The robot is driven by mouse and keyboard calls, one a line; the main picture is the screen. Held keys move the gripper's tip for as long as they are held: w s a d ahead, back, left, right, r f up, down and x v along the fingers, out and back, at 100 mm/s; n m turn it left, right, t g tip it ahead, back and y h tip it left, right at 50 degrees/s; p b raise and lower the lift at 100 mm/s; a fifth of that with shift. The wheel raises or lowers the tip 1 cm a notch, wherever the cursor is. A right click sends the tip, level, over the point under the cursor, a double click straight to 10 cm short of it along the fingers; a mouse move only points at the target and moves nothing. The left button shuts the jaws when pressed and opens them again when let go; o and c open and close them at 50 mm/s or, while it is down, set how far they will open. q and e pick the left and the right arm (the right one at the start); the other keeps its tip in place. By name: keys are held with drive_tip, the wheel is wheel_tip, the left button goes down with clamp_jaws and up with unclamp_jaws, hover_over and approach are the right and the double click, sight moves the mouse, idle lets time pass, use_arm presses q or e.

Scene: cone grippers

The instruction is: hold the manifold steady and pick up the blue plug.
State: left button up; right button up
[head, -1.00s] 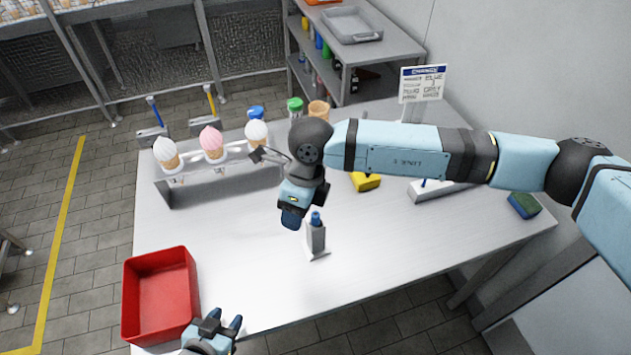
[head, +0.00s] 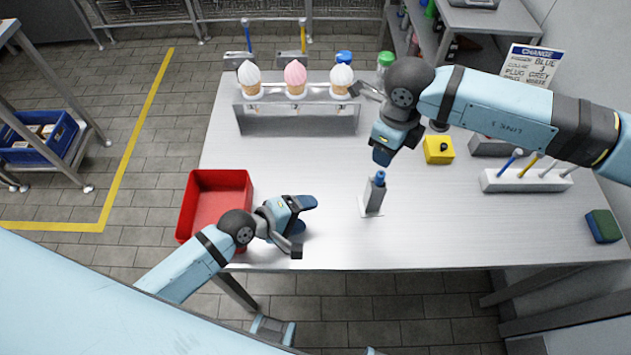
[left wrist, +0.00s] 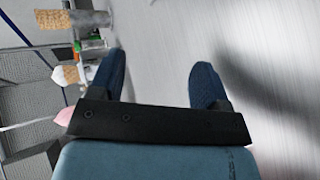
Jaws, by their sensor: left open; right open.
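The manifold (head: 371,199) is a small grey upright block on a thin base plate, standing on the table. The blue plug (head: 381,177) sits upright in its top. My right gripper (head: 384,155) is open and points down just above the plug, apart from it. It is seen nearly edge-on, so the gap between its fingers is hidden. My left gripper (head: 304,215) is open and empty, left of the manifold near the table's front edge. In the left wrist view its two blue fingers (left wrist: 158,84) stand apart with bare table between them.
A red bin (head: 215,178) stands at the table's left. A rack (head: 298,118) with three cones is at the back. A yellow box (head: 438,150), a white holder (head: 520,181) with rods and a sponge (head: 603,226) lie to the right. The table between the left gripper and manifold is clear.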

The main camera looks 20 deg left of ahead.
sight(368, 192)
use_arm(q)
drive_tip(key=w+d+r+n+g+h, duration=0.2)
drive_tip(key=w+r+n+g+h, duration=0.25)
drive_tip(key=n, duration=0.75)
drive_tip(key=shift+t, duration=0.45)
drive_tip(key=x, duration=0.8)
drive_tip(key=w+x, duration=0.1)
drive_tip(key=x, duration=0.4)
drive_tip(key=shift+a+r, duration=0.1)
drive_tip(key=shift+r, duration=0.1)
drive_tip(key=shift+c, duration=0.2)
drive_tip(key=c, duration=1.1)
